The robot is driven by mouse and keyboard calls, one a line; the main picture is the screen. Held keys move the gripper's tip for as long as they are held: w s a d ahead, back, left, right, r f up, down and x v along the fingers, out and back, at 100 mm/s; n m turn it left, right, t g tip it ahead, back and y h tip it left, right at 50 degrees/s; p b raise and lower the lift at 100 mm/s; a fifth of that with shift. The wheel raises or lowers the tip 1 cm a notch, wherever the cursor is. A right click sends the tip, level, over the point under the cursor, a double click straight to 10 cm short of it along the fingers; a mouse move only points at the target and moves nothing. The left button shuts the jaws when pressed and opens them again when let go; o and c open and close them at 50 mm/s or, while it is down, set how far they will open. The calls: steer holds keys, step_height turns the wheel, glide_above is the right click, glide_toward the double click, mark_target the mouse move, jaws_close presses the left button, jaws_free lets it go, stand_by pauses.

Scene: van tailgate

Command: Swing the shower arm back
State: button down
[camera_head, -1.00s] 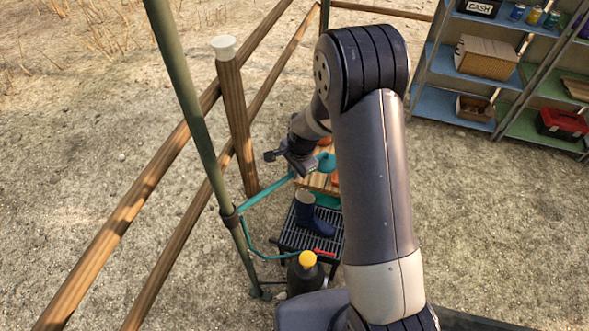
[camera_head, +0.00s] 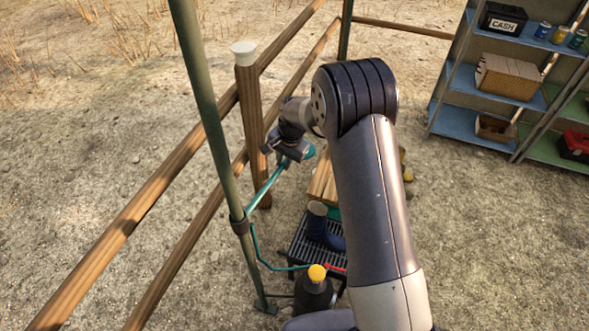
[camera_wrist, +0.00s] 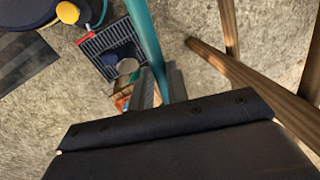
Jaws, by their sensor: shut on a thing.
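The teal shower arm (camera_head: 262,190) juts from a collar on the green pole (camera_head: 212,130), up and to the right toward the wooden fence post. My gripper (camera_head: 288,152) is shut on the shower arm near its outer end. Part of the teal shower head (camera_head: 310,151) shows just right of my gripper. In the wrist view the teal shower arm (camera_wrist: 145,45) runs down from the top edge to my gripper (camera_wrist: 160,90), whose dark body covers the lower part of the picture.
A blue boot (camera_head: 322,228) stands on a dark grate (camera_head: 300,248) below. A dark bottle with a yellow cap (camera_head: 316,273) is in front of it. The wooden fence post (camera_head: 250,125) with a white cap stands close behind my gripper. Shelves (camera_head: 480,95) stand at the right.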

steer(key=shift+w+a+n, duration=0.25)
steer(key=shift+a, duration=0.2)
steer(key=shift+w+a+n, duration=0.25)
steer(key=shift+a, duration=0.2)
steer(key=c, duration=1.4)
jaws_free()
steer(key=shift+o, duration=0.2)
steer(key=shift+r, duration=0.1)
steer(key=w+b+v, duration=0.1)
steer(key=v, duration=0.9)
steer(key=shift+s+r+b, duration=0.3)
steer(key=shift+s, duration=0.15)
steer(key=shift+d, duration=0.1)
